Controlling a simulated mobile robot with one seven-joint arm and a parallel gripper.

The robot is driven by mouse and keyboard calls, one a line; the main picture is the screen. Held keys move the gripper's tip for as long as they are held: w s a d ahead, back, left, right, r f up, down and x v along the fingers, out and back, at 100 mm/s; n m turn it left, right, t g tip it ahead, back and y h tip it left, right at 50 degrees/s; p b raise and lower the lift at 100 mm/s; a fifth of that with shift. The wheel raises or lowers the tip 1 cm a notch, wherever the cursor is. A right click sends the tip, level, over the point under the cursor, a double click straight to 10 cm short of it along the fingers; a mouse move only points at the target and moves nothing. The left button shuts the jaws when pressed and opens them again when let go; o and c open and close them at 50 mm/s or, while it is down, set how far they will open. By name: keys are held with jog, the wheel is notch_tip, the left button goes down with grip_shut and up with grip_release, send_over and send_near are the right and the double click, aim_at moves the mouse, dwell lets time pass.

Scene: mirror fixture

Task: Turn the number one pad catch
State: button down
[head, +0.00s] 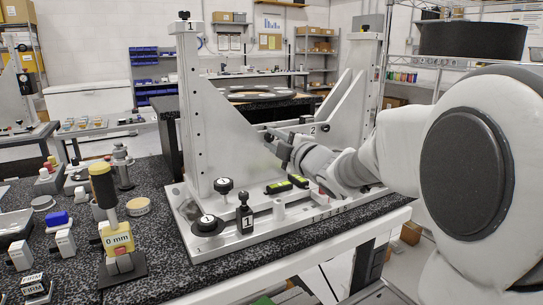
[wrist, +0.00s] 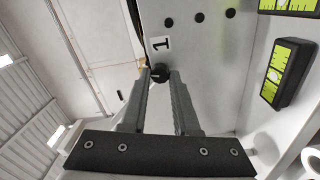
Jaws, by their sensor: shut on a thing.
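The mirror fixture (head: 215,125) is a pale metal frame with two upright posts and slanted side plates on a flat base. My gripper (head: 272,137) reaches in from the right to the slanted plate. In the wrist view, the two fingers of my gripper (wrist: 161,77) close on a small black catch (wrist: 160,72) at the plate's edge.
Two green spirit levels (head: 278,187) lie on the fixture base. Black knobs (head: 208,225) and a black handle marked 1 (head: 245,215) stand at its front. A yellow-topped "0 mm" gauge (head: 118,240) and several small tools occupy the granite table at left.

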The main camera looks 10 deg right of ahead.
jog(key=shift+f+n+b, duration=0.1)
jog(key=shift+n+b, duration=0.9)
jog(key=c, duration=0.7)
grip_release()
jog(key=shift+o, duration=0.2)
jog(key=shift+s, duration=0.1)
